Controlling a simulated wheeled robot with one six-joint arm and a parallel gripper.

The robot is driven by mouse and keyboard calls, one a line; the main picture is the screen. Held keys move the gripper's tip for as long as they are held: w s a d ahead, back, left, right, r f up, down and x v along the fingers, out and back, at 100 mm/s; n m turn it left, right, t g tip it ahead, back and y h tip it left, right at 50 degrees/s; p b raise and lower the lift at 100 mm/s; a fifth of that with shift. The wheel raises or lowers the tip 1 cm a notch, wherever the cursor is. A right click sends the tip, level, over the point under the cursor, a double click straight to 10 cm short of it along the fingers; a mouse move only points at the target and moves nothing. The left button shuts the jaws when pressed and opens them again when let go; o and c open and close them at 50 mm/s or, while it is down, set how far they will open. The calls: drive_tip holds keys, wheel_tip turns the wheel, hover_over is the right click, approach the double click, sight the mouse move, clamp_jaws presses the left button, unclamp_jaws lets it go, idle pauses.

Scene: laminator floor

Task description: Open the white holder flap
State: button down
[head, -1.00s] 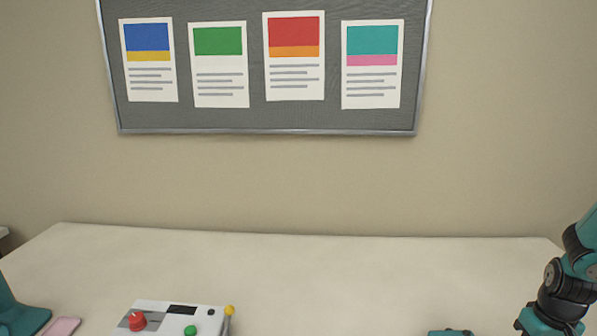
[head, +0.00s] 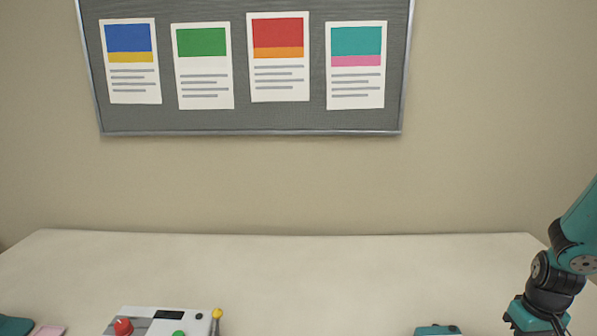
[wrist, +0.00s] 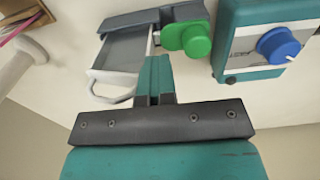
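No flap that I can clearly name as the white holder flap shows in either view. In the wrist view a grey housing holds a pale drawer-like part (wrist: 118,54) with a looped handle (wrist: 112,93) on its near side. My gripper (wrist: 155,62) shows in front of it, its teal fingers close together with nothing visible between them. I cannot tell whether the fingers touch the pale part. In the head view my arm is at the right edge and the fingertips are cut off.
A green knob (wrist: 188,39) sits beside the grey housing. To its right is a teal box (wrist: 237,45) with a blue knob (wrist: 278,46). A white round-ended post (wrist: 18,68) stands at left. In the head view a control box (head: 150,319) sits on the pale table (head: 300,270); the table's middle is clear.

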drive_tip(key=shift+d+r+p, duration=0.45)
drive_tip(key=shift+r+p, duration=0.1)
drive_tip(key=shift+r, duration=0.15)
drive_tip(key=shift+d+r+p, duration=0.4)
drive_tip(key=shift+r+p, duration=0.1)
drive_tip(key=shift+r, duration=0.15)
drive_tip(key=shift+d+r, duration=0.3)
drive_tip(key=shift+d, duration=0.05)
drive_tip(key=shift+s+d+r+p, duration=0.1)
drive_tip(key=shift+d+r+p, duration=0.2)
drive_tip(key=shift+d, duration=0.3)
drive_tip(key=shift+s+d+r+p, duration=0.1)
drive_tip(key=shift+d+r+p, duration=0.1)
drive_tip(key=shift+d+p, duration=0.3)
drive_tip(key=shift+d, duration=0.15)
drive_tip(key=shift+d+f, duration=0.2)
drive_tip(key=shift+d, duration=2.1)
drive_tip(key=shift+d, duration=0.35)
